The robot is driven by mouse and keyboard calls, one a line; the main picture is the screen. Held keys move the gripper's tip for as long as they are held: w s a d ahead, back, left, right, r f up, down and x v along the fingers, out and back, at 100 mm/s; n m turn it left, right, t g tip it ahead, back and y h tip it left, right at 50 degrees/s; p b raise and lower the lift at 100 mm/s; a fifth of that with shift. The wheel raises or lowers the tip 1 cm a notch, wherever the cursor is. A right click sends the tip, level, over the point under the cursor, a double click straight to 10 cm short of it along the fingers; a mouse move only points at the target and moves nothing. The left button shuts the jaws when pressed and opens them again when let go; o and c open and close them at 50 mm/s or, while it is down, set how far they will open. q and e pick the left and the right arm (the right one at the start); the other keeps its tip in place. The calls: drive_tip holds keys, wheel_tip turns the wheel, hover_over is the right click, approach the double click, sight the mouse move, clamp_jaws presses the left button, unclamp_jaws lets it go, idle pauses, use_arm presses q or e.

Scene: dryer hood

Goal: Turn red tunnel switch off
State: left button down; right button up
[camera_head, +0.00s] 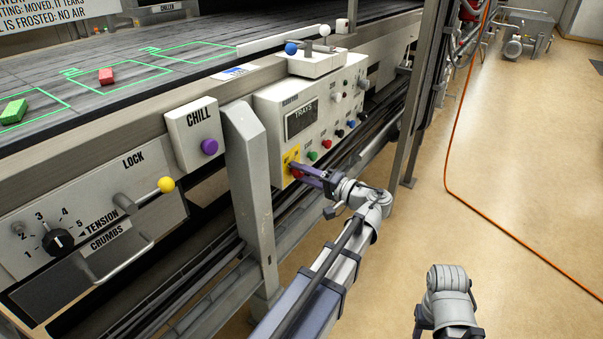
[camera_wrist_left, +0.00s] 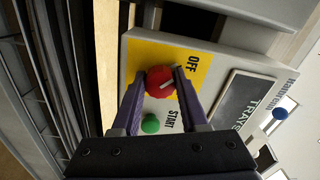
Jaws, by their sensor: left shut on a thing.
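The red switch (camera_wrist_left: 158,80) is a round red knob with a pale pointer mark, on a yellow plate (camera_wrist_left: 147,52) lettered OFF. My left gripper (camera_wrist_left: 161,77) is shut on it, one finger on each side, in the left wrist view. The pointer mark slants toward the finger on the OFF side; its exact setting is hard to read. In the head view my left gripper (camera_head: 296,169) reaches the panel's lower left corner and partly hides the red knob (camera_head: 297,173). My right arm shows at the lower right, but its gripper is out of frame.
A green START button (camera_wrist_left: 150,124) sits close to the knob. The panel (camera_head: 268,108) also carries a TRAYS display (camera_head: 301,119) and several coloured buttons. A metal post (camera_head: 247,175) stands left of the panel. The floor (camera_head: 510,180) at right is open, crossed by an orange cable.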

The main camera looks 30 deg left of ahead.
use_arm(q)
drive_tip(key=shift+c, duration=2.2)
unclamp_jaws()
drive_tip(key=d, duration=0.7)
drive_tip(key=shift+s+d, duration=0.3)
drive_tip(key=shift+d, duration=0.1)
drive_tip(key=s+d+f+m+h+p, duration=0.1)
drive_tip(key=s+d+f+m+h, duration=0.1)
drive_tip(key=s+d+f+h, duration=0.4)
drive_tip(key=s+d+f+m+h+p, duration=0.1)
drive_tip(key=d+f+h, duration=0.2)
drive_tip(key=f, duration=0.5)
drive_tip(key=s+d+f+m+g+h+p, duration=0.1)
drive_tip(key=s+d+f+m+h, duration=0.1)
drive_tip(key=s+d+h, duration=0.4)
drive_tip(key=s+d+f+m+g+h+p, duration=0.1)
drive_tip(key=s+d+f+h, duration=0.15)
drive_tip(key=d, duration=0.55)
wheel_tip(320, 180, up, 37)
drive_tip(key=p, duration=3.6)
drive_tip(key=shift+s+r+y+p, duration=0.15)
drive_tip(key=shift+y+p, duration=0.2)
